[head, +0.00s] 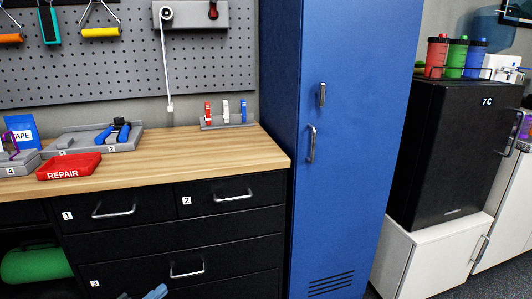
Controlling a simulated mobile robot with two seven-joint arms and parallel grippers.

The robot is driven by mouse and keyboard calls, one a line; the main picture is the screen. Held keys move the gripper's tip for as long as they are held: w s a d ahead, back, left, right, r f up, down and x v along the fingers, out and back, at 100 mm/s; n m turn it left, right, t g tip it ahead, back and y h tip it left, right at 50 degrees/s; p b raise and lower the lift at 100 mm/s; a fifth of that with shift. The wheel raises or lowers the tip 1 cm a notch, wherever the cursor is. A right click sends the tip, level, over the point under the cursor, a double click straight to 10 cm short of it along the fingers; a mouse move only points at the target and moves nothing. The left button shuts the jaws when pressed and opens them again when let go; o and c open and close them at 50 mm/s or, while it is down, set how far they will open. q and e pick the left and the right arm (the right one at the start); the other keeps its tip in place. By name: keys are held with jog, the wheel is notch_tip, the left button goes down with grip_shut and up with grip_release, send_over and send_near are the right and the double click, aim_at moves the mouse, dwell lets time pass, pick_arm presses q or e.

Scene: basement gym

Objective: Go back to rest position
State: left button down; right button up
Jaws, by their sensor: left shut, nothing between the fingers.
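My left gripper (155,292) shows only as a small blue and dark part at the bottom edge, in front of the lower drawers of the workbench. It is shut with nothing in it, and it is apart from the objects on the bench top. Most of it and its arm are cut off by the frame. My right gripper is not in view.
A wooden workbench top (205,152) carries a red REPAIR tray (85,161) and grey numbered trays. Black drawers (235,228) below are shut. A tall blue locker (350,190) stands right of it, then a black fridge (440,150) on a white cabinet (425,258).

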pick_arm(q)
jog(key=s+d+r+n+g+y+p, duration=0.1)
jog(key=s+d+r+n+p, duration=0.2)
jog(key=s+n+p, duration=0.3)
jog(key=s+d+r+n+g+y+p, duration=0.2)
jog(key=s+d+r+n+p, duration=0.1)
jog(key=s+n+p, duration=0.3)
jog(key=s+d+r+n+g+y+p, duration=0.2)
jog(key=s+d+n+p, duration=0.3)
jog(key=s+n, duration=0.3)
jog(key=shift+s+d+r+n+p, duration=0.35)
jog(key=shift+s+r+p, duration=0.45)
jog(key=shift+s, duration=0.45)
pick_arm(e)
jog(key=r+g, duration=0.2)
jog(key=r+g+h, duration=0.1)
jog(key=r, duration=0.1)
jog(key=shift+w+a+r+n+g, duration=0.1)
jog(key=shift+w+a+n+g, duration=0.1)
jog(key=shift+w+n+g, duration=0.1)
